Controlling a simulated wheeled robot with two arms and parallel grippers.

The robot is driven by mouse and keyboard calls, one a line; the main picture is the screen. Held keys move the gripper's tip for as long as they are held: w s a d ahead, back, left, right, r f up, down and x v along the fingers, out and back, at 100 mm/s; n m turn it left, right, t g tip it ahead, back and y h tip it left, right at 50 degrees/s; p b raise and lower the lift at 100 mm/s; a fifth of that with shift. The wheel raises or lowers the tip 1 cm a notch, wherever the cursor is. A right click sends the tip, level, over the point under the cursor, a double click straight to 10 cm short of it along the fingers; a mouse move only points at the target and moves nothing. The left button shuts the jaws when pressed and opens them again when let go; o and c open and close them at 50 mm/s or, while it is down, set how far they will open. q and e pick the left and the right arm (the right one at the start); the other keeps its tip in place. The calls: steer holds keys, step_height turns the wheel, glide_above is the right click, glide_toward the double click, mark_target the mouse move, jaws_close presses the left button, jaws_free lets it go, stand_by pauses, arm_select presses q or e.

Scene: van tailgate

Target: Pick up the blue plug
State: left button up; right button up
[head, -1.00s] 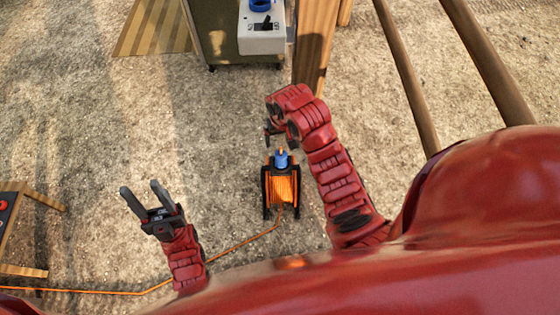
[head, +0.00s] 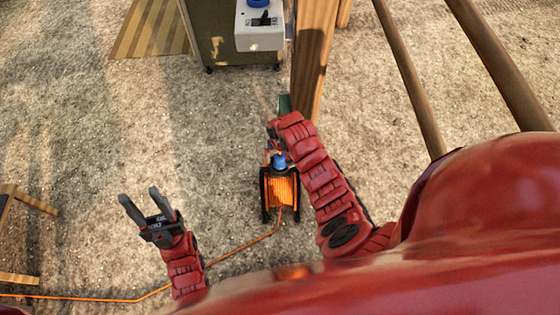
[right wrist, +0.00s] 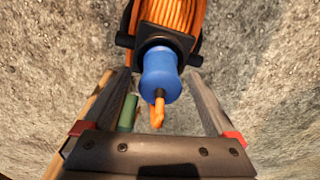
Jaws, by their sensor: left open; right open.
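The blue plug (head: 279,160) sits at the top end of a reel (head: 281,193) wound with orange cable. In the right wrist view the blue plug (right wrist: 160,74) points toward the camera, with a short orange cable end at its tip. My right gripper (right wrist: 157,80) is open, with one finger on each side of the plug; I cannot tell whether either finger touches it. In the head view the right gripper (head: 273,146) is mostly hidden by its own wrist. My left gripper (head: 145,202) is open and empty over the ground at the left.
An orange cable (head: 230,250) runs from the reel along the ground to the left. A green cabinet with a white switch box (head: 259,30) stands at the back. A wooden post (head: 314,60) is beside it. A small green object (head: 285,103) shows just beyond my right wrist.

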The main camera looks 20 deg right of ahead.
jaws_close()
stand_by(0.4)
